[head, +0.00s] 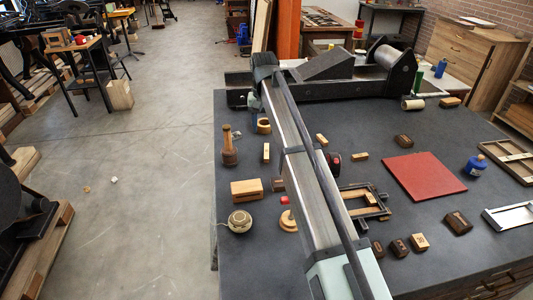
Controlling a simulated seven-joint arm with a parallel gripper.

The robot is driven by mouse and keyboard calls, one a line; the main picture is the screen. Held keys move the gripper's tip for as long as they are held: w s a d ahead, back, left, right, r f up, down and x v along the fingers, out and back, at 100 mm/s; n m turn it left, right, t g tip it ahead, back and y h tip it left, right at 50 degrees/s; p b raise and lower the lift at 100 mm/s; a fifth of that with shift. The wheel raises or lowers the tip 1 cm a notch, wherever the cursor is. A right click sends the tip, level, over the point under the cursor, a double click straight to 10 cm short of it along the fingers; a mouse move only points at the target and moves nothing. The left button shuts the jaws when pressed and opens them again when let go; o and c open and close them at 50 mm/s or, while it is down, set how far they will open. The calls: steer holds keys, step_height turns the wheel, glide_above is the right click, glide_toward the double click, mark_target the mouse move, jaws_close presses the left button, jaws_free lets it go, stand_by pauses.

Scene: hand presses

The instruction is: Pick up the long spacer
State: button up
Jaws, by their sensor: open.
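Several small pale wooden pieces lie on the dark table, and I cannot tell for sure which is the long spacer. One narrow piece (266,152) lies left of my arm. Others lie right of it: one near the press (321,139) and one farther right (360,156). A larger wooden block (246,190) lies at the table's left side. My arm reaches from the bottom of the head view up to the press. I cannot make out my gripper; its fingers are not visible, and my arm hides part of the table.
A dark press with a roller (387,56) stands along the table's back. A wooden-handled tool (229,150), a twine ball (240,221) and a wooden ring (264,126) stand left.

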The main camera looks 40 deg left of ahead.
glide_above(267, 150)
steer(key=s, duration=0.1)
step_height(267, 150, down, 5)
steer(key=shift+a+r, duration=0.15)
steer(key=shift+r, duration=0.05)
steer(key=shift+w+f, duration=0.2)
steer(key=shift+f, duration=1.1)
steer(key=shift+w+f, duration=0.15)
steer(key=shift+f, duration=1.15)
steer(key=shift+c, duration=0.4)
jaws_close()
